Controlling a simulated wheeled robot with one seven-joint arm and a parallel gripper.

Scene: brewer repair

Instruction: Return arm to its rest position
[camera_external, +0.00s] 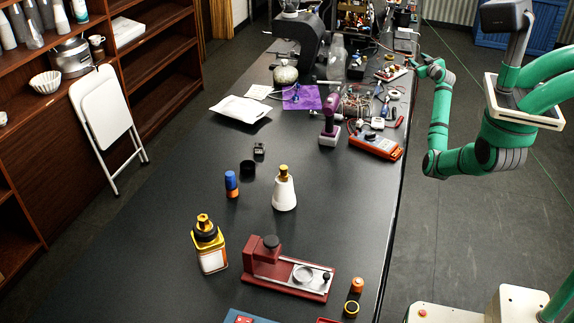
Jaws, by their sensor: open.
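My green arm (440,125) stands on the right side of the long black table (160,210), bent at the elbow. My gripper (424,66) is at the end of the forearm, near the table's right edge at the far end. It is small in the picture, and its jaws look apart. I see nothing held between them. Small parts and tools lie on the table just left of it.
A shelf and a white folding chair (103,105) stand at left. Floor right of the table is open.

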